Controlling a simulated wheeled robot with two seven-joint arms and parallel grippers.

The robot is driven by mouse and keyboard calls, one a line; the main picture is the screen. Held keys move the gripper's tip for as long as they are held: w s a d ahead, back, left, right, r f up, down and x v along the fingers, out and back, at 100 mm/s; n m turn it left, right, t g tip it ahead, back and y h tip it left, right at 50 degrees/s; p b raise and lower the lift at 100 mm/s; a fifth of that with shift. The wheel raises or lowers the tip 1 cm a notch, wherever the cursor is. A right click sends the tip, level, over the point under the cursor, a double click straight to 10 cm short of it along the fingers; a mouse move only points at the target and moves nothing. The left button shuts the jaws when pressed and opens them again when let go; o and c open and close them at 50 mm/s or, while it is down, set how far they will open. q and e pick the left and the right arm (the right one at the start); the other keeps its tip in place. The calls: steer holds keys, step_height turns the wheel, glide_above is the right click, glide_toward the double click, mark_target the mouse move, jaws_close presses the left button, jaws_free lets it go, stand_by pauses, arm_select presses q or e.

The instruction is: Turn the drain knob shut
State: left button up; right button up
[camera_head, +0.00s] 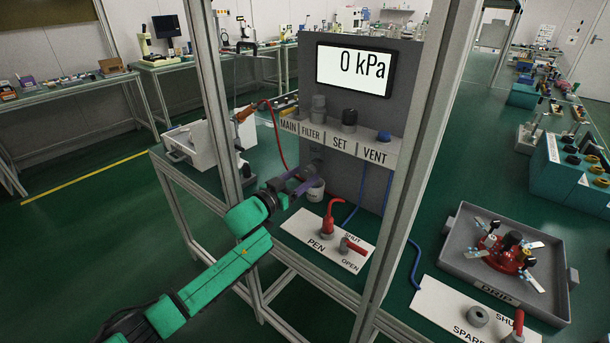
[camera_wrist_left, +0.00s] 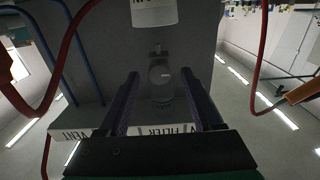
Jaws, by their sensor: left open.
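My left gripper (camera_head: 307,178) is open, under the panel's FILTER label (camera_head: 311,133). In the left wrist view its two dark fingers (camera_wrist_left: 160,82) stand on either side of a small grey round part with a pale mark, which looks like the drain knob (camera_wrist_left: 160,74). There is a gap on both sides, and I cannot tell whether the fingers reach deep enough around it. In the head view the knob is hidden by the gripper and too small to make out. My right gripper is not in view.
A white cup (camera_head: 314,192) stands just below the gripper; it also shows in the left wrist view (camera_wrist_left: 154,12). Frame posts (camera_head: 213,90) flank the panel. A red hose (camera_head: 275,135) hangs left. A red-handled valve plate (camera_head: 328,240) lies in front.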

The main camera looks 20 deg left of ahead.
arm_select(q)
steer(key=shift+w+d, duration=0.3)
steer(key=shift+w, duration=0.3)
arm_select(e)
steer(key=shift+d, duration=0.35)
arm_select(q)
jaws_close()
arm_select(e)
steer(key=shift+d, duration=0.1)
